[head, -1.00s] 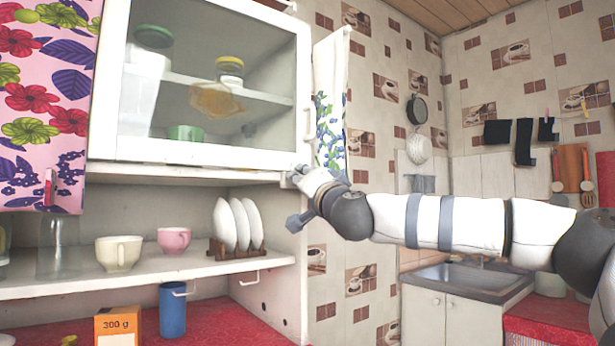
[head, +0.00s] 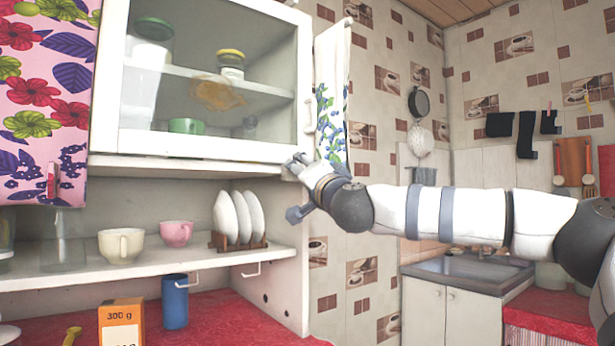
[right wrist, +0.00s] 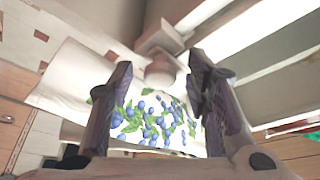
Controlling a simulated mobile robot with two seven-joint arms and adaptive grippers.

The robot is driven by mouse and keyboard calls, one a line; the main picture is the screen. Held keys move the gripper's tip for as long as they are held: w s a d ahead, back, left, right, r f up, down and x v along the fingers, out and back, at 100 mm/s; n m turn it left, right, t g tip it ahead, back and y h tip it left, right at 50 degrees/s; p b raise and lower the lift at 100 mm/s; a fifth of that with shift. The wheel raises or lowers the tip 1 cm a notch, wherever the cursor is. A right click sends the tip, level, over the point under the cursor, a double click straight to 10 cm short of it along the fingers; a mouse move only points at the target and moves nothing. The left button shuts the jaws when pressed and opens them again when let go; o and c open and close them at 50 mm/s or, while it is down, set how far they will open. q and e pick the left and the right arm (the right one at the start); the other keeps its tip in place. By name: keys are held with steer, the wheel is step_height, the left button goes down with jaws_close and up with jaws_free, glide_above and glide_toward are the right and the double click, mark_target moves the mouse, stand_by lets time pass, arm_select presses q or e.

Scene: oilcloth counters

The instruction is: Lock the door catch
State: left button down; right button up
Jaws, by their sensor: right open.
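The glass-fronted white cabinet door (head: 210,145) appears shut in the head view. Its pale handle (head: 308,115) is on the right side. My right gripper (head: 291,164) is at the door's lower right corner, and its hand hides part of that corner. In the right wrist view my right gripper (right wrist: 160,85) is open, a dark finger on each side. A small white rounded piece, probably the door catch (right wrist: 160,72), shows between and beyond the fingertips, by a white block. I cannot tell whether the fingers touch it, or how the catch is turned. My left gripper is not in view.
A towel with blueberries (head: 331,120) hangs right of the door and fills the wrist background (right wrist: 150,120). Below, an open shelf (head: 150,267) holds cups (head: 121,245) and a plate rack (head: 238,243). A sink (head: 468,272) stands at right.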

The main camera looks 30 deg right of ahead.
steer(key=v, duration=1.1)
steer(key=shift+s, duration=0.4)
steer(key=shift+a, duration=0.1)
